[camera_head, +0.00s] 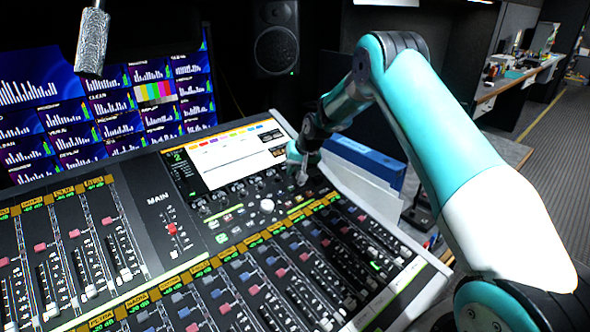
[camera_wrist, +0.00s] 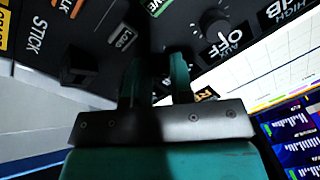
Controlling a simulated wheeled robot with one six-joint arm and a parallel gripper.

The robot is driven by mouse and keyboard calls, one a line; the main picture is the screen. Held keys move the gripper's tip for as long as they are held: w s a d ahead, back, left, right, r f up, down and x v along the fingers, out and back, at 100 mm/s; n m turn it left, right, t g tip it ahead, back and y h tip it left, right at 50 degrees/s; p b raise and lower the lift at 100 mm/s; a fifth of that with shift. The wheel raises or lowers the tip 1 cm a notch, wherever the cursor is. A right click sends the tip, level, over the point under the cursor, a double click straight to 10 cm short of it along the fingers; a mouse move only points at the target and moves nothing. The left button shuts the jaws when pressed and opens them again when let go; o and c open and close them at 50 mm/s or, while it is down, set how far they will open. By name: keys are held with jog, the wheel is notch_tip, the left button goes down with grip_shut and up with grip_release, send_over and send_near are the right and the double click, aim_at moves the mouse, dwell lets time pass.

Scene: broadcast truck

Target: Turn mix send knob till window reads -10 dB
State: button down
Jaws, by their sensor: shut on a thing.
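My gripper (camera_head: 303,168) reaches down onto the right part of the mixing console (camera_head: 160,208), at the right edge of the console's lit screen (camera_head: 220,165). In the wrist view its two teal fingers (camera_wrist: 153,65) point down at the dark panel and are shut on a dark knob between them. Shadow and the fingers hide most of that knob, and I cannot read its label or pointer.
A knob marked AUX OFF (camera_wrist: 217,28) stands close beside the fingers, and a dark square block (camera_wrist: 80,66) is on the other side. A white round knob (camera_head: 267,206) and many faders lie nearby. A blue box (camera_head: 367,160) stands behind the console.

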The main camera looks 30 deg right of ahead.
jog(key=c, duration=1)
grip_release()
jog(key=shift+r, duration=0.15)
jog(key=b+v, duration=0.2)
jog(key=v, duration=1.5)
jog(key=shift+s+a+r, duration=0.1)
